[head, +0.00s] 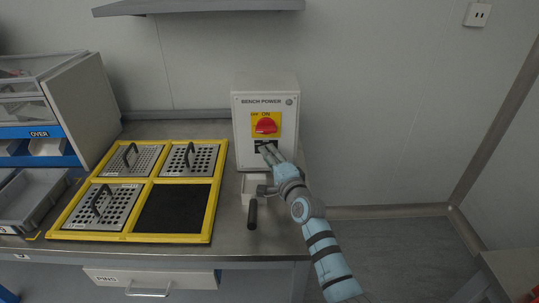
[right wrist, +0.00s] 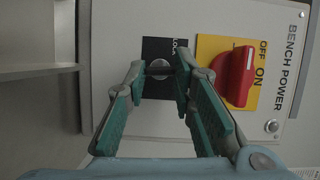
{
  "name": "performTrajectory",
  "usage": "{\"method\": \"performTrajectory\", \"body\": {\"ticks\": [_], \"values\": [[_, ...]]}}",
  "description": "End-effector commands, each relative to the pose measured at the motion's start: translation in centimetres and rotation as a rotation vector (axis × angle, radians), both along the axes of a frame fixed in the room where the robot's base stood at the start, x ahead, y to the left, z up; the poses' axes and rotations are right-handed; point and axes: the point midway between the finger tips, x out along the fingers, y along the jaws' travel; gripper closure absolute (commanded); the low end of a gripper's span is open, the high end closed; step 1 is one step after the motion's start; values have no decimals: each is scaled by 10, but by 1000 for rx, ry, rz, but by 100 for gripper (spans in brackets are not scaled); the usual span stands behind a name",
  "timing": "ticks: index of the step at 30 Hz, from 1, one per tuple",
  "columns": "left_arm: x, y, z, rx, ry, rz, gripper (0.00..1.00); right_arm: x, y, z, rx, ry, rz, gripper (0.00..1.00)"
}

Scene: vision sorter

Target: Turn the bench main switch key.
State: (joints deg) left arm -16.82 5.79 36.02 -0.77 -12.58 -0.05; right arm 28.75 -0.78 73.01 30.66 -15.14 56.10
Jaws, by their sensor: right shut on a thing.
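The white bench power box (head: 264,90) stands at the back of the bench. Its red rotary switch (head: 265,126) sits on a yellow plate marked OFF and ON; it also shows in the right wrist view (right wrist: 234,77). Below it is a black lock plate (right wrist: 153,47), with a round lock at its middle. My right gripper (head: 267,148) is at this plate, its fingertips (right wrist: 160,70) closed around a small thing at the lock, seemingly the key. The fingers hide most of it, so its angle cannot be told. My left gripper is not in view.
A yellow-framed tray (head: 128,237) with several perforated, handled plates and one black square lies left of the box. A small white holder (head: 250,186) and a dark-handled tool (head: 252,213) are beside my right arm. A grey bin (head: 40,205) stands far left.

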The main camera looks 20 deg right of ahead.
Motion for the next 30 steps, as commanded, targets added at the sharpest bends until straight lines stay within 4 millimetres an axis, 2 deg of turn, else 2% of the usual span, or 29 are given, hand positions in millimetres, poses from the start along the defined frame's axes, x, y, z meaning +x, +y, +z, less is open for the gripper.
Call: {"method": "performTrajectory", "body": {"ticks": [5,11,21,25,30], "values": [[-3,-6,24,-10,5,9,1,0,1,5,-96,30,3,100],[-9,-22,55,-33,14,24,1,0,1,9,-260,74,4,100],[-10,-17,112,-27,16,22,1,0,3,10,-574,154,6,100],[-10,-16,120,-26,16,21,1,0,4,8,-692,183,5,100],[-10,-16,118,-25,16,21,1,0,4,5,-846,220,0,100]]}}
